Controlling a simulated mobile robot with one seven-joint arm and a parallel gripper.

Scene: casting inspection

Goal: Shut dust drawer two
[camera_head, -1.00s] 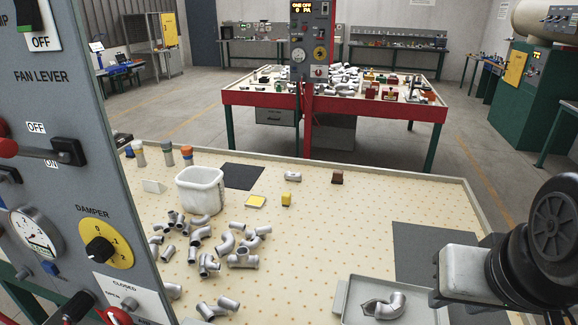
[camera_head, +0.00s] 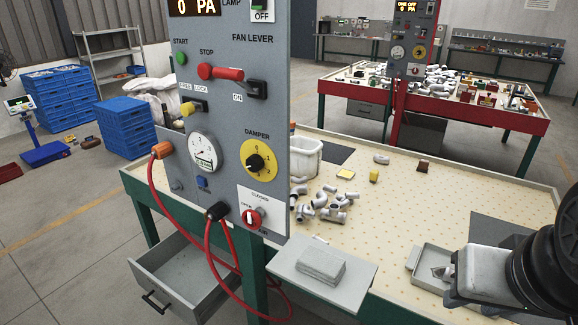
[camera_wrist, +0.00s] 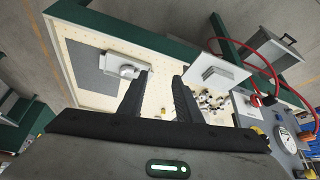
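A grey drawer (camera_head: 185,276) hangs open below the left end of the near bench, with a black handle (camera_head: 155,302) on its front. No number on it is readable. It also shows at the upper right of the wrist view (camera_wrist: 273,52). My gripper (camera_head: 450,275) is at the right of the head view, above the bench's right side and well apart from the drawer. In the wrist view its two black fingers (camera_wrist: 163,77) are spread with nothing between them.
A grey control panel (camera_head: 235,120) stands at the bench's left end. Red hoses (camera_head: 157,215) loop past the drawer. A grey shelf (camera_head: 345,275) with a stacked pad juts from the bench's front. Pipe fittings (camera_head: 325,205) lie on the bench. Floor left of the drawer is clear.

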